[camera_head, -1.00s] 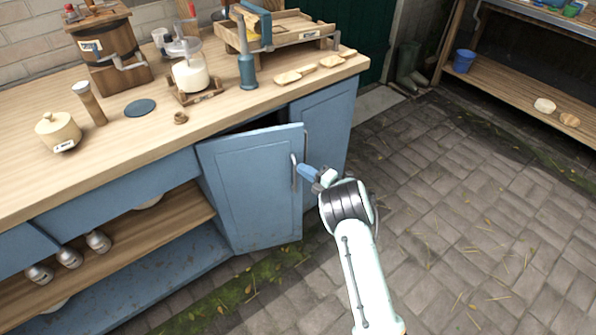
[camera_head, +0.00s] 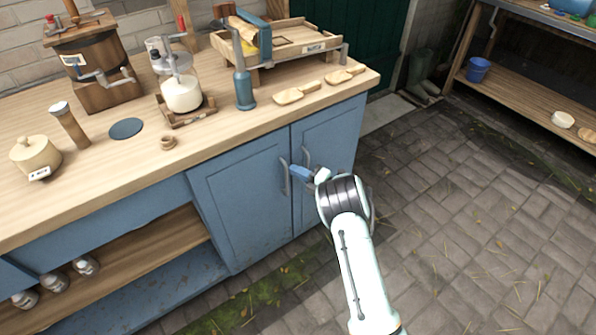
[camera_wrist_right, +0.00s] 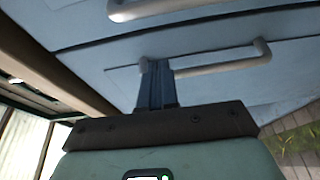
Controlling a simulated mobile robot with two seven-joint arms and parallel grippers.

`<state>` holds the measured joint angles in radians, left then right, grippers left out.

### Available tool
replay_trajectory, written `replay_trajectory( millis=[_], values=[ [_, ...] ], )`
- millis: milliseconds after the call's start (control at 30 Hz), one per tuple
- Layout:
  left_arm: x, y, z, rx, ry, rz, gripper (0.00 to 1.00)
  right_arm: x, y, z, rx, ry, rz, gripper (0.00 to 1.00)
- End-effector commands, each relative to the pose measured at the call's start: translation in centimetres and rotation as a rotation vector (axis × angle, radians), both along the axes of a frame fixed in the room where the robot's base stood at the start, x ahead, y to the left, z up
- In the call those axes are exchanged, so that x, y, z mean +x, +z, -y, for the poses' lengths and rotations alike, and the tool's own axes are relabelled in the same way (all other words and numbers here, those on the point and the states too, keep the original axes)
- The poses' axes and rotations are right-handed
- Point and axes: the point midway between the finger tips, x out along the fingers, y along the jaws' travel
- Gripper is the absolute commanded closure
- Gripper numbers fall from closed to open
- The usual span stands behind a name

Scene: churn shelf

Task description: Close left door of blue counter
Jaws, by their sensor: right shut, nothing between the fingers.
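The blue counter's left door (camera_head: 240,205) is a blue panel that now sits flush, or very nearly flush, with the counter front. Its metal handle (camera_head: 284,177) is upright near its right edge. The right door (camera_head: 328,150) stands beside it with its own handle (camera_head: 306,160), and looks shut. My right gripper (camera_head: 296,171) is shut and empty, with its blue fingertips close to the left door's handle. The wrist view shows the fingers (camera_wrist_right: 156,85) at the blue front near a handle (camera_wrist_right: 215,65); contact is unclear there. My left gripper is not in view.
The wooden worktop (camera_head: 100,165) holds a jar (camera_head: 36,157), a glass churn (camera_head: 181,92) and wooden paddles (camera_head: 296,93). Open shelves (camera_head: 150,250) lie left of the doors. The paved floor (camera_head: 450,230) is clear at the right.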

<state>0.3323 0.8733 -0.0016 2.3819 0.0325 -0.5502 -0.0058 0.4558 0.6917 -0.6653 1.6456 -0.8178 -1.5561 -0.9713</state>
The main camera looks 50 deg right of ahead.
Motion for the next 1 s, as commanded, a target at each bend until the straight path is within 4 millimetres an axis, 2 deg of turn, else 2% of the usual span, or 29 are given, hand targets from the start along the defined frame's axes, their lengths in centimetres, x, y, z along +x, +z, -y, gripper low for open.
replay_trajectory(
  millis=[733, 867, 1000],
  values=[
    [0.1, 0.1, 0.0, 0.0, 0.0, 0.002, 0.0, 0.0, 0.1, -0.3, 0.001, 0.0, 0.002, 1.0],
    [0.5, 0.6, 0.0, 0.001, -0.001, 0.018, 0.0, -1.3, 0.1, -0.1, 0.001, -0.003, 0.001, 1.0],
    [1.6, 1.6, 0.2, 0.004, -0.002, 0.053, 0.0, -4.2, 0.2, 0.1, 0.001, -0.008, -0.001, 1.0]
  ],
)
